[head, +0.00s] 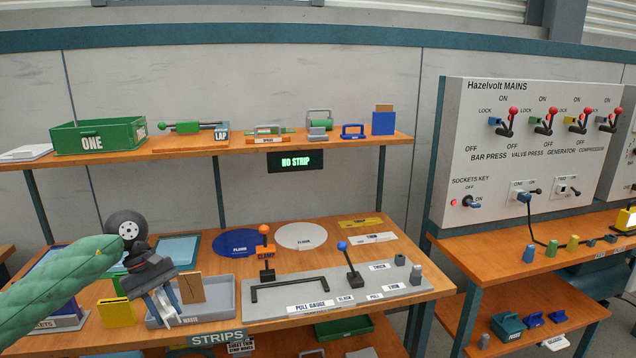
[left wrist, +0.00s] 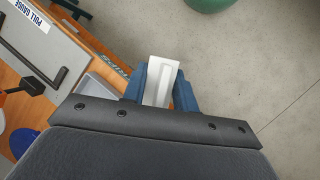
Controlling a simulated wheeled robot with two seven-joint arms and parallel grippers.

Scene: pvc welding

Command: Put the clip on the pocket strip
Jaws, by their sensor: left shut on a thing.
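My left gripper (head: 165,305) reaches in from the left over the front of the bench, pointing down. In the left wrist view its blue fingers (left wrist: 161,92) are shut on a flat white piece (left wrist: 160,80) with a shallow recess along it. I cannot tell for sure whether this is the clip. In the head view the held piece is mostly hidden by the fingers. I cannot pick out the pocket strip with certainty; a label reading STRIPS (head: 217,338) sits on the bench's front edge. My right gripper is not in view.
A grey waste tray (head: 222,298) with a brown piece (head: 191,288) lies beside and behind the gripper. A yellow box (head: 117,313) is to its left. The pull gauge plate (head: 340,300), with an orange-topped clamp (head: 266,255), is to the right. A sign reads NO STRIP (head: 296,161).

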